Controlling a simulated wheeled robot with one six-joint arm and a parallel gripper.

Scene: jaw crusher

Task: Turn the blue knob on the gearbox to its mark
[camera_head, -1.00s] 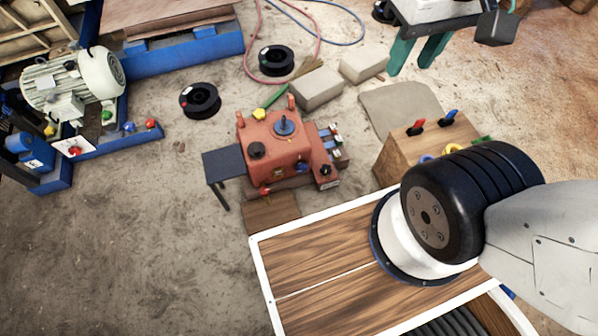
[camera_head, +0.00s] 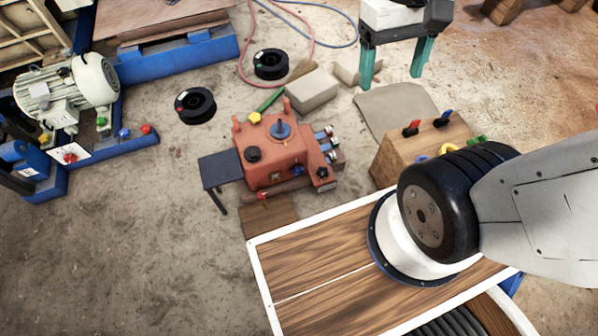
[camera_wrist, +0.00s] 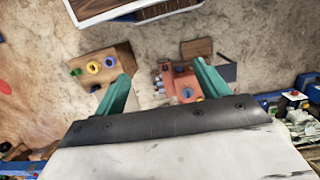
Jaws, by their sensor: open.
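The red-orange gearbox (camera_head: 257,169) stands on the ground near the middle of the head view. A blue knob (camera_head: 281,129) sits upright on its top, and a smaller dark blue part (camera_head: 298,170) shows on its front side. I cannot make out a mark. My gripper (camera_head: 391,80) is at the upper right of the head view, with two teal fingers spread apart and nothing between them. It is well apart from the gearbox. In the wrist view, the gearbox (camera_wrist: 181,80) shows beside the right finger of my gripper (camera_wrist: 160,82), partly hidden.
A wooden block with coloured knobs (camera_head: 404,155) stands right of the gearbox. A dark side table (camera_head: 221,168) adjoins its left. Grey stone blocks (camera_head: 312,90) and black spools (camera_head: 196,105) lie behind. A motor on a blue frame (camera_head: 75,95) is at far left. Bare ground lies left of the gearbox.

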